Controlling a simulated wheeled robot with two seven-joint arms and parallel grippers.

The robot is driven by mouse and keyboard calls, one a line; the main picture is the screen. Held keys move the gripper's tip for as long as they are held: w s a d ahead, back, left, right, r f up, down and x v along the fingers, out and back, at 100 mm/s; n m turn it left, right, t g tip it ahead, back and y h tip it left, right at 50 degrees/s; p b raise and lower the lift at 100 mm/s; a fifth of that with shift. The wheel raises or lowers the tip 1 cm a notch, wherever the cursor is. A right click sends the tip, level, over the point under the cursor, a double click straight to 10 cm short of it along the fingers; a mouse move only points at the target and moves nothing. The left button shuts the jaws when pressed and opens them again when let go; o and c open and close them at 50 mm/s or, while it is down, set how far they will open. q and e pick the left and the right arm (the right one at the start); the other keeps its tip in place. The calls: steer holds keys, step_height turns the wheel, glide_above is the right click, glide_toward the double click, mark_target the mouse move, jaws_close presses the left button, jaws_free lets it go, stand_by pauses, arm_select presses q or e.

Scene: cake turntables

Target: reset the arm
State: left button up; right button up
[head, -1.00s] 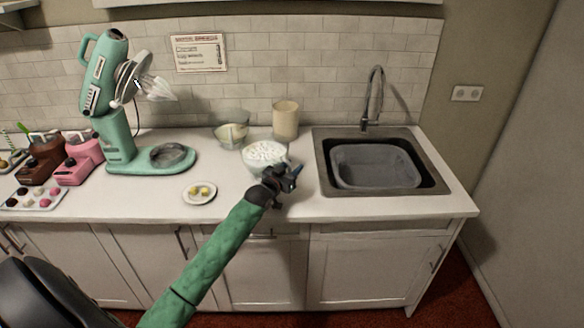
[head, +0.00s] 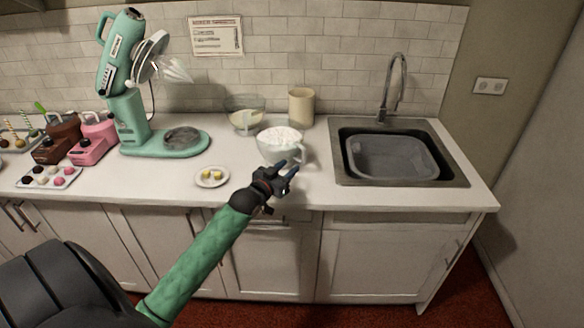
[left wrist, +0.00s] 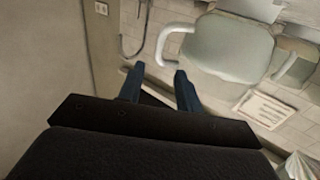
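The green sleeved left arm comes in from the lower left of the head view. My right gripper is not in view.
A sink with a grey basin (head: 390,158) and tap (head: 396,85) is right. A glass bowl (head: 243,110) and beige canister (head: 301,106) stand behind the cup. A small plate (head: 211,184), green mixer (head: 130,120) and sweets tray (head: 48,184) are left.

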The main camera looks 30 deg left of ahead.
arm_select(q)
steer(key=shift+s, duration=0.2)
stand_by(0.4)
steer(key=s+d+f+g, duration=0.6)
steer(key=s+d+f, duration=0.7)
steer(key=f, duration=0.1)
steer(key=s+d+f+g, duration=0.2)
steer(key=s+d+g, duration=0.15)
steer(key=s, duration=0.45)
steer(key=s+d+f+m+g, duration=0.1)
steer(key=s+d+f+g, duration=0.1)
steer(key=s+d, duration=0.35)
steer(key=s+d+f+g, duration=0.1)
steer(key=s+d+g, duration=0.15)
steer(key=s, duration=0.65)
steer(key=s+f+g, duration=0.1)
steer(key=s+f, duration=0.2)
steer(key=f, duration=2)
steer(key=s+d+f+g, duration=0.1)
steer(key=s+f, duration=0.2)
steer(key=f, duration=2)
steer(key=shift+d+f, duration=0.2)
steer(key=shift+d, duration=0.1)
